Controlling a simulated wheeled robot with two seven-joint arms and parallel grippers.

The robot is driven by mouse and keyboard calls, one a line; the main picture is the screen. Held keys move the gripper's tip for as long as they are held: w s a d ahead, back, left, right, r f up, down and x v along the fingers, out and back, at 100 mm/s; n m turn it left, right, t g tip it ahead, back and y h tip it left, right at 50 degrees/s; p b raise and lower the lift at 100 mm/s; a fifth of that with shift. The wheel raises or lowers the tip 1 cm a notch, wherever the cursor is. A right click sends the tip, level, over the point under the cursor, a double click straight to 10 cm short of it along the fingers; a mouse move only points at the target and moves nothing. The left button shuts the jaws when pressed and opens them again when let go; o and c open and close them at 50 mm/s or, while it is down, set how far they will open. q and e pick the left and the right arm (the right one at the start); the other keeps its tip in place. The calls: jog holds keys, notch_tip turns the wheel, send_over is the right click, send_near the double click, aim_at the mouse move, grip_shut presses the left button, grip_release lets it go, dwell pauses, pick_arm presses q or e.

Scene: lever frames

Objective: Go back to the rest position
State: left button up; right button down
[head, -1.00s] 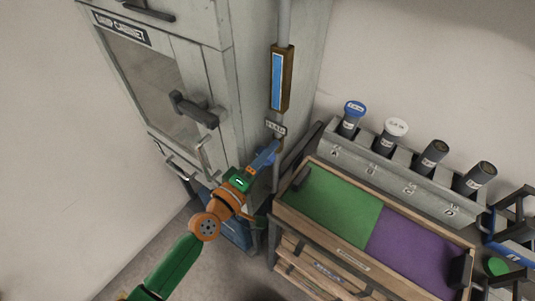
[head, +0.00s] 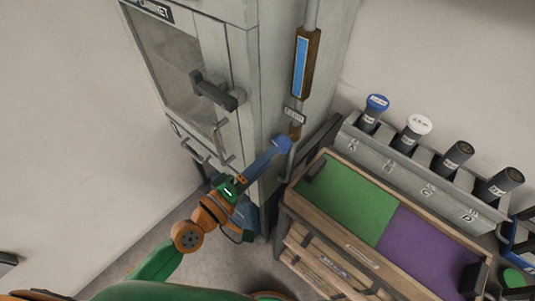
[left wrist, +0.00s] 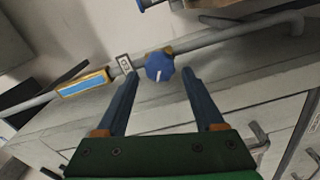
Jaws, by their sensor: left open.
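My left gripper (head: 272,152) reaches in from the lower left in the head view, in front of the side of the grey cabinet (head: 266,90). In the left wrist view its two blue fingers (left wrist: 160,95) are spread apart with nothing between them. A blue knob (left wrist: 159,67) on a grey pipe lies just beyond the fingertips, and I see no contact. In the head view the knob (head: 283,144) is at the gripper's tip. My right gripper does not show.
A wooden bench (head: 335,226) with green and purple mats stands right of the arm. Behind it a grey rack (head: 400,174) holds several dark cylinders. A level gauge (head: 304,62) is on the pipe. Floor is open below.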

pick_arm(q)
jog(key=shift+s+d, duration=0.1)
jog(key=s+a+f+m+g+y, duration=0.45)
jog(key=s+f+m+g, duration=0.35)
jog(key=s+f+m, duration=0.25)
jog(key=s+a+f+g+y, duration=0.3)
jog(key=s+a+y, duration=0.3)
jog(key=a, duration=0.2)
notch_tip(320, 180, down, 18)
jog(key=s+g, duration=0.1)
jog(key=s, duration=0.2)
jog(key=s+a+f+g, duration=0.1)
jog(key=s+a+f, duration=0.1)
jog(key=s+f, duration=0.7)
jog(key=shift+s+a+f+g, duration=0.15)
jog(key=shift+s+a+g, duration=0.2)
jog(key=shift+s, duration=0.75)
